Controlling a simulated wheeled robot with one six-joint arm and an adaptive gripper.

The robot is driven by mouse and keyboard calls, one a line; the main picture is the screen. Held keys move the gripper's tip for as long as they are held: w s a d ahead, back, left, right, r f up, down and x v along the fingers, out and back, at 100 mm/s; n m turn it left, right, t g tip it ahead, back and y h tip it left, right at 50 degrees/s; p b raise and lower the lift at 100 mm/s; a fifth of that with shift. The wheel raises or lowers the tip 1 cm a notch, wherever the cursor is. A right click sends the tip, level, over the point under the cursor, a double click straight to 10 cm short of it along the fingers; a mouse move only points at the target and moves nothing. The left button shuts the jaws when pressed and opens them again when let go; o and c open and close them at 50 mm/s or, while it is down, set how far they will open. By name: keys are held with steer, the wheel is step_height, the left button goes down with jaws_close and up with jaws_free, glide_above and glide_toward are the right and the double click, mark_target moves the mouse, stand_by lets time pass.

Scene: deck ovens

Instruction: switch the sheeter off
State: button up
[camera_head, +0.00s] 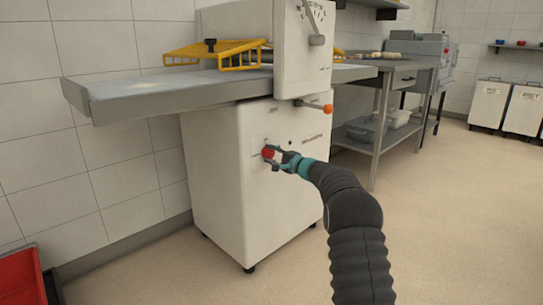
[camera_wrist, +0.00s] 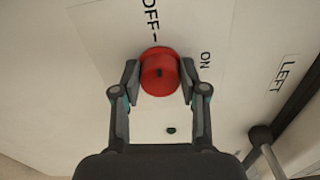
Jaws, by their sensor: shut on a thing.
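The sheeter (camera_head: 225,170) is a white floor-standing machine with a grey table. Its red round knob (camera_head: 268,152) is on the front of the cabinet. In the wrist view the red knob (camera_wrist: 160,62) sits between the two fingers of my gripper (camera_wrist: 160,76), which is shut on it from both sides. An OFF label (camera_wrist: 151,14) with a dash is above the knob, and an ON label (camera_wrist: 205,60) is to its right. A small dark mark shows on the knob's face; I cannot tell which label it points to. My gripper also shows in the head view (camera_head: 273,155).
An orange-tipped lever (camera_head: 327,108) sticks out above the knob to the right. Yellow guards (camera_head: 215,52) are over the sheeter's table. A steel workbench (camera_head: 375,110) stands behind at right, and a red crate (camera_head: 20,278) at lower left. Open floor lies right.

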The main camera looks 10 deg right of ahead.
steer(key=shift+n, duration=0.5)
steer(key=o, duration=1.1)
steer(key=shift+s+d, duration=0.35)
steer(key=shift+s, duration=0.15)
steer(key=v, duration=1)
steer(key=shift+s+d, duration=0.2)
steer(key=shift+s, duration=0.15)
